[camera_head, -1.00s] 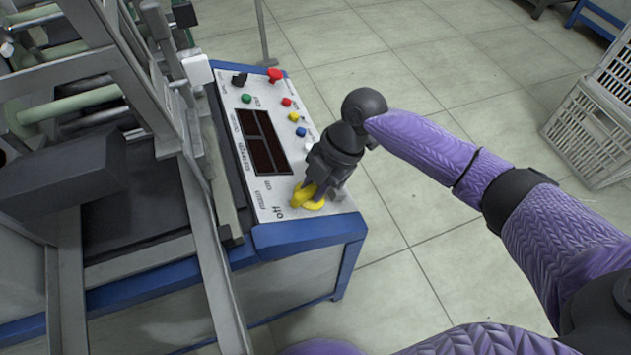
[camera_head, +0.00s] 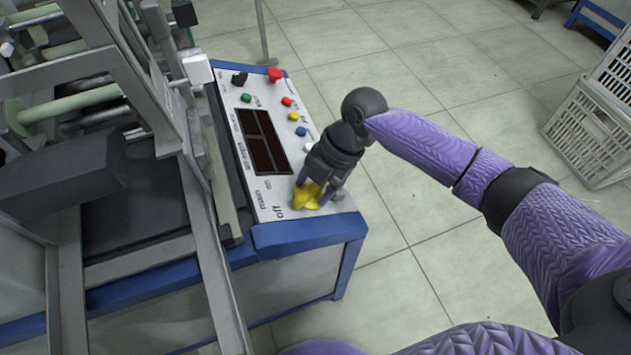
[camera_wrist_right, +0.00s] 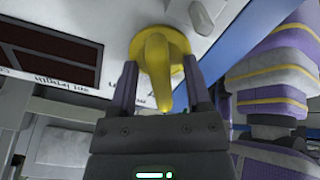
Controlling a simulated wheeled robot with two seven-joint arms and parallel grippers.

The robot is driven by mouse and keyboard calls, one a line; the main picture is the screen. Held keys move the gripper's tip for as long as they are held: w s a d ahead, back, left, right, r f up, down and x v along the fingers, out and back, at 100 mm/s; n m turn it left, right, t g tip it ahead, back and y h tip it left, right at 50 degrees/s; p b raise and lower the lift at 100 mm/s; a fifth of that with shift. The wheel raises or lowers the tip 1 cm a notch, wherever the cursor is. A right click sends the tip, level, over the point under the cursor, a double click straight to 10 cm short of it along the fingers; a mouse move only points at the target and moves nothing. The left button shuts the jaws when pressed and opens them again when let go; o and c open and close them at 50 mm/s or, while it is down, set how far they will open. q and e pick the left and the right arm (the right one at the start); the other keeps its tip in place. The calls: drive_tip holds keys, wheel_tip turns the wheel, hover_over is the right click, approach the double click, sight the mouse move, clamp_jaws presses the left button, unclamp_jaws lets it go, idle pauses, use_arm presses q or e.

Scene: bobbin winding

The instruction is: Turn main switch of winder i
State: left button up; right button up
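The yellow main switch (camera_head: 307,197) is a rotary knob on a round base at the near end of the white control panel. "Main", "on" and "off" are printed beside it. In the right wrist view the knob (camera_wrist_right: 155,65) has a raised handle pointing toward the gripper. My right gripper (camera_head: 320,184) is at the switch, one finger on each side of the handle. In the right wrist view the gripper's fingers (camera_wrist_right: 160,64) stand apart, with visible gaps to the handle. My left gripper is not in view.
The control panel (camera_head: 272,205) also carries a dark display (camera_head: 263,142), a red knob (camera_head: 274,75) and several coloured buttons. The winder's metal frame (camera_head: 130,75) stands close on the left. Grey crates (camera_head: 590,130) stand at the right. Open floor lies between.

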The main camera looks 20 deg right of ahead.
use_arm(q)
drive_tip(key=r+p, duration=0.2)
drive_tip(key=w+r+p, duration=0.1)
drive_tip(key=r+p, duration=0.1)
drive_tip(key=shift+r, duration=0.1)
use_arm(e)
drive_tip(key=v, duration=1)
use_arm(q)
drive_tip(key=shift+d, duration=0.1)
use_arm(e)
drive_tip(key=shift+d, duration=0.15)
